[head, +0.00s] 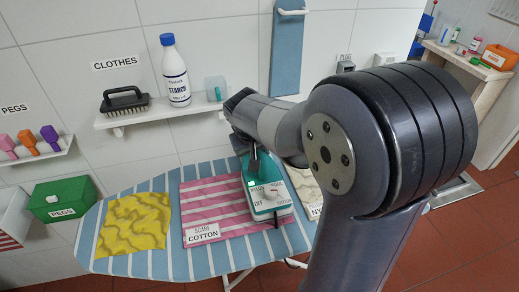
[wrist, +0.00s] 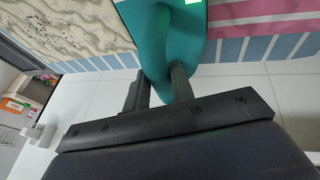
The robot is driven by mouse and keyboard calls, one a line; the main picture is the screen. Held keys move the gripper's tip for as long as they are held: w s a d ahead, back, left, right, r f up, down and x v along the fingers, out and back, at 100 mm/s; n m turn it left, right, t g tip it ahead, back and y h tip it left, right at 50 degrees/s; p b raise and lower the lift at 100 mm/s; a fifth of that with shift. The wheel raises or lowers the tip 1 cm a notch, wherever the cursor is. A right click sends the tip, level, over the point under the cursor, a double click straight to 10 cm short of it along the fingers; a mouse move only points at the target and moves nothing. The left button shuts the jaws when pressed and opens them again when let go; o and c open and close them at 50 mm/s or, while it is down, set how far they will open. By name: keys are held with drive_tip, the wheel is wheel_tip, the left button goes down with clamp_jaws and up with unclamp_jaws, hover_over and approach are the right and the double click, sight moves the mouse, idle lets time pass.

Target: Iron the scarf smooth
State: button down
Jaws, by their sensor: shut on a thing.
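The scarf (head: 205,205) is a pink cloth with pale stripes, lying flat on the ironing board (head: 165,263); a tag reading COTTON (head: 202,233) lies at its front edge. Its visible part shows straight stripes and no clear creases. A teal iron (head: 268,205) stands over the scarf's right part and hides what is under it. Its dial has a red mark and words including NYLON and OFF; I cannot tell the setting. My gripper (wrist: 158,88) is shut on the iron's handle (wrist: 160,78). In the head view my arm partly hides the handle.
A yellow cloth (head: 134,225) with wavy marks lies left of the scarf, and a beige one (wrist: 75,25) on its other side, partly behind my arm. A shelf (head: 150,116) above the board holds a brush (head: 124,101) and a starch bottle (head: 175,72). A green pegs box (head: 62,198) stands left.

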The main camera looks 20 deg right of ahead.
drive_tip(key=shift+f+b, duration=0.55)
drive_tip(key=shift+b, duration=0.05)
idle(0.6)
